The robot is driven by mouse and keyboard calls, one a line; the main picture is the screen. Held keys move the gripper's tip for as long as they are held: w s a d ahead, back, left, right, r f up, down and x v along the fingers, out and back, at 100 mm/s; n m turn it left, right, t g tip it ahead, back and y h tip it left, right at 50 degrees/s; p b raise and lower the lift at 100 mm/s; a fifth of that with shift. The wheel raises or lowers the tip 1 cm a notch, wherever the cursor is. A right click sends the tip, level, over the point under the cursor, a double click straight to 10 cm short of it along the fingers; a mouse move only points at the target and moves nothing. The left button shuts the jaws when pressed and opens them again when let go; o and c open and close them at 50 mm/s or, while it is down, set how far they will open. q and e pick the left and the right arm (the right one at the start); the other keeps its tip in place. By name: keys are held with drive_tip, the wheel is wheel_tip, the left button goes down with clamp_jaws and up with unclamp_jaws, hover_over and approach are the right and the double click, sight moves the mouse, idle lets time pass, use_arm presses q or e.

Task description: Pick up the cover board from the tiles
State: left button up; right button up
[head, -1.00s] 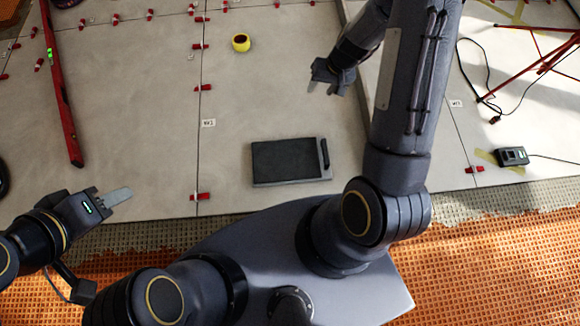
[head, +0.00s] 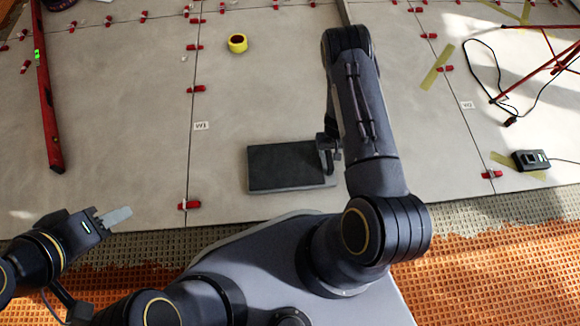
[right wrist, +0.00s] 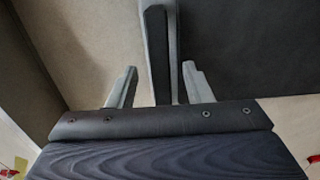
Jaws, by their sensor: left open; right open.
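The cover board (head: 285,166), a dark flat rectangle with a pale rim, lies on the large grey tiles in front of my base. Its bar handle at the right end is mostly hidden by my right gripper (head: 329,158) in the head view. In the right wrist view the dark handle (right wrist: 156,50) stands between the two spread fingers of my open right gripper (right wrist: 160,82), with gaps on both sides. The board's dark face (right wrist: 250,45) fills the right of that view. My left gripper (head: 116,216) is open and empty, at the lower left, away from the board.
A yellow tape roll (head: 237,43) lies on the tiles behind the board. Red levelling clips (head: 189,205) line the joints. A long red level (head: 48,100) lies at left. A small black device (head: 529,160) with a cable and a red tripod (head: 545,75) are at right.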

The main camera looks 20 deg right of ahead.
wheel_tip(320, 180, down, 3)
drive_tip(key=shift+r+b, duration=0.15)
drive_tip(key=shift+b, duration=0.25)
drive_tip(key=shift+c, duration=0.4)
clamp_jaws()
drive_tip(key=shift+r, duration=0.1)
idle(0.5)
